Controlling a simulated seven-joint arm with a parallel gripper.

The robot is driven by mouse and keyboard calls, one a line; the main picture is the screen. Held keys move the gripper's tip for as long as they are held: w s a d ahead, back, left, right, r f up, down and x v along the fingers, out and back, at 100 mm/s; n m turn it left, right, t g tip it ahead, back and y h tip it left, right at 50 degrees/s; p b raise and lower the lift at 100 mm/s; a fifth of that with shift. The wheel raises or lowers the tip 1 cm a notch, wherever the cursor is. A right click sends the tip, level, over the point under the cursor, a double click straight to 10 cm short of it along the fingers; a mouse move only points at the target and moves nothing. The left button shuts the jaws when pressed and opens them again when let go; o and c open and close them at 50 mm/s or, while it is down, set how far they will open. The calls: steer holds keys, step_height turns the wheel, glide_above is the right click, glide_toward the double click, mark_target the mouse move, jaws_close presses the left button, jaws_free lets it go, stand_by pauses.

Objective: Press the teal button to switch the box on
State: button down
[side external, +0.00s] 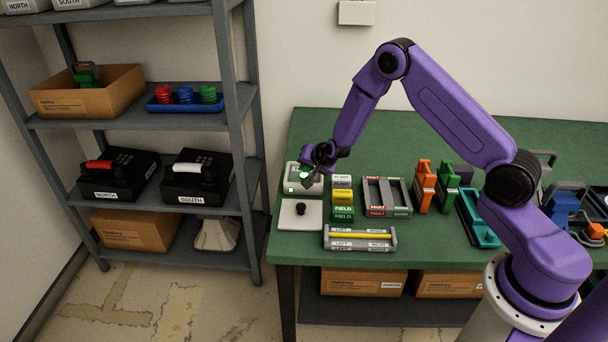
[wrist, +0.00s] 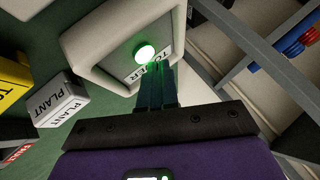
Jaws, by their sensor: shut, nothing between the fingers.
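The pale box (side external: 291,180) sits at the left end of the green table, and it also shows in the wrist view (wrist: 92,42). A round button or lamp (wrist: 145,52) on its face glows bright whitish green; its teal colour cannot be confirmed. A label reading "TO…ER" is beside it, partly covered by my fingers. My gripper (wrist: 155,68) is shut and empty, with its fingertips at the edge of the glowing round; whether they touch it I cannot tell. In the side view my gripper (side external: 306,174) is over the box and hides part of it.
PLANT and FIELD blocks (side external: 342,197) stand close to the right of the box. A white plate with a black knob (side external: 300,210) lies in front. A grey tray (side external: 360,243) with a yellow bar is at the table's front edge. Shelves (side external: 185,122) stand at left.

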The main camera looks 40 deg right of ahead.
steer(key=shift+r, duration=3)
steer(key=shift+a, duration=0.1)
steer(key=s+a+r+n+g+y, duration=0.1)
steer(key=s+a+r+n+y, duration=0.15)
steer(key=a, duration=0.25)
steer(key=s+a+r+n+g+y, duration=0.1)
steer(key=s+a+r+n, duration=0.15)
steer(key=s+a, duration=0.2)
steer(key=s+a+r+n+g+y, duration=0.15)
steer(key=s+a+n, duration=0.25)
steer(key=s, duration=0.4)
steer(key=s+a+r+n+g, duration=0.2)
steer(key=s+a+r+n, duration=0.15)
steer(key=s, duration=0.45)
steer(key=s+d+r+n+g+h, duration=0.1)
steer(key=s+d+n, duration=0.1)
steer(key=s, duration=0.5)
steer(key=s+d+r+n+g+h, duration=0.1)
steer(key=s+d+n, duration=0.2)
steer(key=s+n, duration=0.2)
steer(key=s+d+r+n+g+h, duration=0.1)
steer(key=s+d+n, duration=0.2)
steer(key=s, duration=0.8)
steer(key=shift+n, duration=0.45)
